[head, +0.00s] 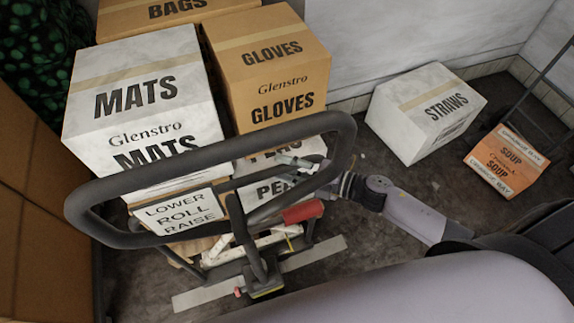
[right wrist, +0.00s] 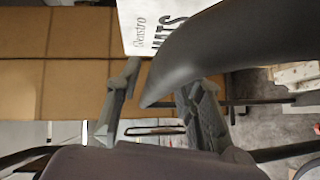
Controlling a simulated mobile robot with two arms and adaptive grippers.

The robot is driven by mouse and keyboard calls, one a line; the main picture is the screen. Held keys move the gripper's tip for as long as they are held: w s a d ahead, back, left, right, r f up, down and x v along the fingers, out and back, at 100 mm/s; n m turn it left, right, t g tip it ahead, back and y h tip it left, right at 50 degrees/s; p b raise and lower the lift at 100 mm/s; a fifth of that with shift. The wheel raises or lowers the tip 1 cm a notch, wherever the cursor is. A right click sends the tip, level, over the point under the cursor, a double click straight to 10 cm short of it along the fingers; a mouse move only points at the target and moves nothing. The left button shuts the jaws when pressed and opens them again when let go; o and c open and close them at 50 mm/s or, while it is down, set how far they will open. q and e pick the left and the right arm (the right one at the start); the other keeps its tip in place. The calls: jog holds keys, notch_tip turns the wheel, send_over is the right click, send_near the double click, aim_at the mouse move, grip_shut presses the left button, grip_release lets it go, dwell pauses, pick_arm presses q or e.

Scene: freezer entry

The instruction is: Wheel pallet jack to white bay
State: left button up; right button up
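The pallet jack shows in the head view by its dark looped handle (head: 100,200), with a "LOWER ROLL RAISE" sign (head: 180,213) and a red part (head: 303,212) below. It stands at a stack of boxes, including a white MATS box (head: 140,85) and a brown GLOVES box (head: 270,65). My right gripper (head: 298,168) is at the right side of the handle loop. In the right wrist view its fingers are spread apart, with the handle (right wrist: 215,55) crossing close to them; contact is unclear. My left gripper is not visible. No bay is clearly recognisable.
A white STRAWS box (head: 425,110) and an orange SOUP box (head: 505,160) stand on the floor at right. Brown boxes (head: 35,200) border the left. A pale strip (head: 200,296) lies on the floor beneath the jack. Dark floor (head: 370,150) is bare between the stack and STRAWS.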

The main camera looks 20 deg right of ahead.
grip_shut()
dwell(0.6)
